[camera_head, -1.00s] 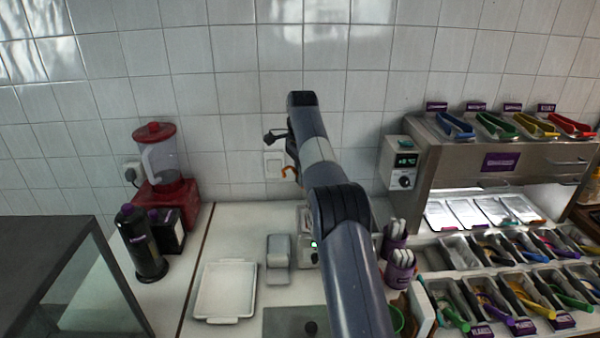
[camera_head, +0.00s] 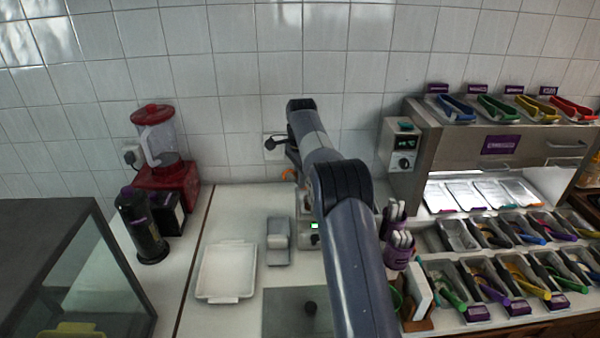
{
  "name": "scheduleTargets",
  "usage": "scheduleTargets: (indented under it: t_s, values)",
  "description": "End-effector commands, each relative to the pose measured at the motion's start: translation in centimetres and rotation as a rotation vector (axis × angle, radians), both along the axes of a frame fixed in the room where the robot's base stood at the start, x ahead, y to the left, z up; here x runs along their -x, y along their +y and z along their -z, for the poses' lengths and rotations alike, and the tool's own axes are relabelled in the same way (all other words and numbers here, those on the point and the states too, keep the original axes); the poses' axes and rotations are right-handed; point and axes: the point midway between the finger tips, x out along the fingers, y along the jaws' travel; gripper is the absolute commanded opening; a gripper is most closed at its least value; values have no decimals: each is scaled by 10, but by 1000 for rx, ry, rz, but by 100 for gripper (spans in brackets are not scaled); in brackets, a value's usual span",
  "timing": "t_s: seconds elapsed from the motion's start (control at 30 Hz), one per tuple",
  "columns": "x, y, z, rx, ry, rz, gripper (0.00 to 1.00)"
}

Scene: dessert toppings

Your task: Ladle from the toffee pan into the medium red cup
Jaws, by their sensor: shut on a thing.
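My arm stretches from the bottom centre up toward the tiled wall and bends down behind itself. My gripper is hidden behind the arm, so its fingers and anything in them do not show. A small dark part sticks out left of the arm's far end. A small orange hooked piece (camera_head: 289,174) shows just below it; I cannot tell what it belongs to. I cannot make out a toffee pan or a medium red cup. A grey plate with a black knob (camera_head: 284,318) lies at the bottom centre, partly behind my arm.
A white tray (camera_head: 227,296) and a small grey device (camera_head: 279,256) lie left of the arm. A red blender (camera_head: 165,175) and a dark bottle (camera_head: 142,230) stand further left. Purple holders (camera_head: 397,256) and topping bins (camera_head: 460,235) crowd the right. A glass-sided case (camera_head: 80,222) fills the lower left.

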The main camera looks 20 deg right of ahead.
Motion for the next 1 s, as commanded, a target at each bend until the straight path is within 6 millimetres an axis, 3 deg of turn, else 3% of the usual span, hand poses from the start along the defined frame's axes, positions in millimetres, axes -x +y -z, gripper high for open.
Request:
scheduleTargets:
  t_s: [0.7, 1.0]
  values:
    - [0, -1, 50, 0, 1, 0, 0]
    - [-4, -23, 50, 0, 1, 2, 0]
